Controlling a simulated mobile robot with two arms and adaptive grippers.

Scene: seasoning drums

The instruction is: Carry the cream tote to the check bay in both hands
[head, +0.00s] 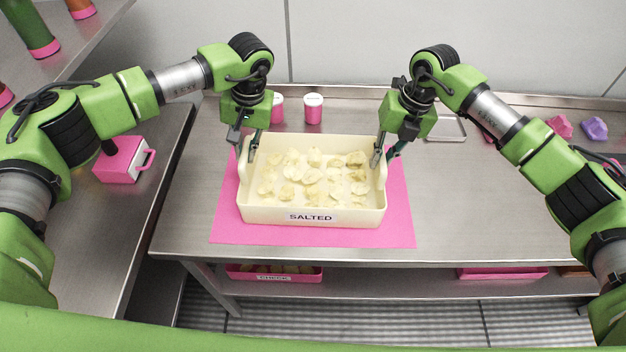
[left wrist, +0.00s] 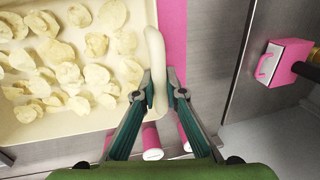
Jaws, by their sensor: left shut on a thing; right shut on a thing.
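The cream tote (head: 262,214) holds several chips and has a label reading SALTED on its front wall. In the head view it is over a pink mat (head: 398,215) on the steel table; I cannot tell whether it touches the mat. My left gripper (head: 250,150) is shut on the tote's left side handle. The left wrist view shows its fingers (left wrist: 160,92) on both sides of the cream handle (left wrist: 155,65). My right gripper (head: 382,160) is shut on the tote's right side, its fingertips partly hidden by the tote wall.
Two white-and-pink jars (head: 313,108) stand behind the tote. A small metal tray (head: 447,129) and purple and pink lumps (head: 594,128) lie at the right. A pink box (head: 124,160) sits on the left table. The table right of the mat is clear (head: 480,200). A pink tote (head: 272,274) is on the lower shelf.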

